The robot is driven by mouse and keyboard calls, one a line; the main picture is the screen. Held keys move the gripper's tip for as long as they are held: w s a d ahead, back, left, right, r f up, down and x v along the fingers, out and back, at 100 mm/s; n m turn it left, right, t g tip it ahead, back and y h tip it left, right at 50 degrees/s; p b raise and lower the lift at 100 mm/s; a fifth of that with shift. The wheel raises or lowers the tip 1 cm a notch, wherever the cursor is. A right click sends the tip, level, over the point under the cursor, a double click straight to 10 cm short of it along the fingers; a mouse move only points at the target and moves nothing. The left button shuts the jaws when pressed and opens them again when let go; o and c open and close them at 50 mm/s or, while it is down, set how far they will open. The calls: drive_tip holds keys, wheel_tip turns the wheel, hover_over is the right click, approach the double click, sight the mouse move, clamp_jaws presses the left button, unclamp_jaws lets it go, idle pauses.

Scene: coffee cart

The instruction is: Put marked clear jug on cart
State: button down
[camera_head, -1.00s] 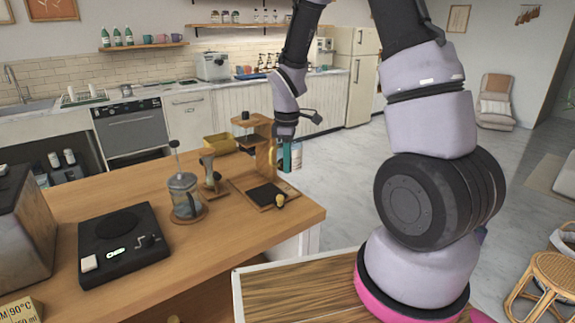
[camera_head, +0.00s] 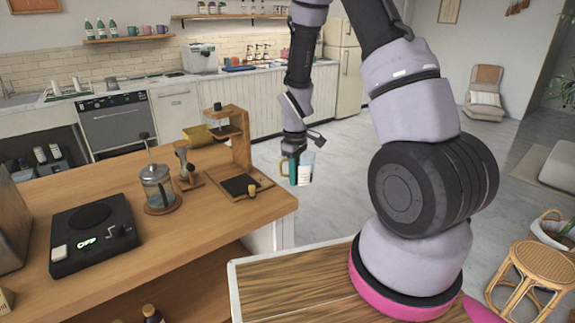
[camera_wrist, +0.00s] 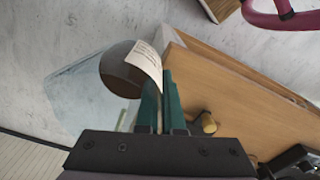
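The marked clear jug (camera_head: 306,171) hangs from my gripper (camera_head: 293,158), off the far right side of the wood-topped cart (camera_head: 150,245). It bears a white printed label, and its glass body looks pale. The wrist view shows the label and a dark rounded part of the jug (camera_wrist: 119,70) beside my green fingers (camera_wrist: 165,105). The fingers are close together and seem shut on the jug's handle, which is mostly hidden. The cart's corner (camera_wrist: 235,90) lies below and to the right in the wrist view. I see no contact between jug and cart.
Bare wood lies along the front edge.

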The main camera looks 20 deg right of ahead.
drive_tip(key=d+f+m, duration=0.6)
drive_tip(key=f+m, duration=0.2)
drive_tip(key=f, duration=0.4)
drive_tip(key=shift+w+f, duration=0.3)
drive_tip(key=shift+f, duration=0.1)
drive_tip(key=shift+w+d, duration=0.1)
drive_tip(key=shift+d, duration=0.1)
